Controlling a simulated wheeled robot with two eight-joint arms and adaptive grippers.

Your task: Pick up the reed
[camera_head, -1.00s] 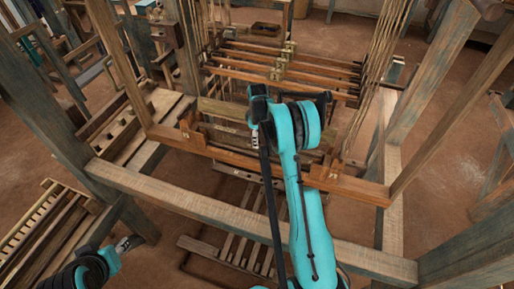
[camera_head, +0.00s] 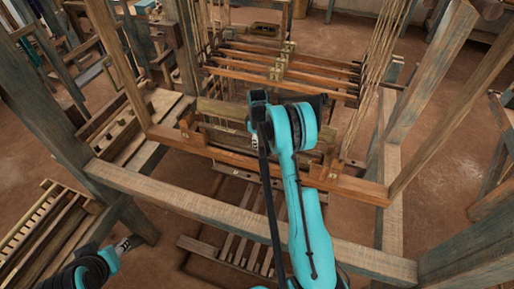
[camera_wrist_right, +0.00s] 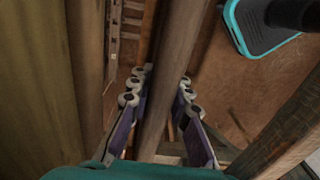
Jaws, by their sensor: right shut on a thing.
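The reed (camera_head: 225,134) is a long, narrow wooden piece lying crosswise in the loom's front part in the head view; my right arm hides its middle. My right gripper (camera_head: 254,143) is mostly covered by its own arm there. In the right wrist view, the fingers of the right gripper (camera_wrist_right: 161,78) lie on both sides of a brown wooden bar, which I take to be part of the reed (camera_wrist_right: 166,110), and are shut on it. My left gripper (camera_head: 127,244) is small at the lower left, apart from the reed; its finger opening is unclear.
A thick front beam (camera_head: 190,199) of the loom crosses below my right arm. Heddle bars (camera_head: 245,75) and hanging cords (camera_head: 390,45) stand behind. Upright posts (camera_head: 432,70) flank the work area. A slatted wooden rack (camera_head: 45,225) is at the left.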

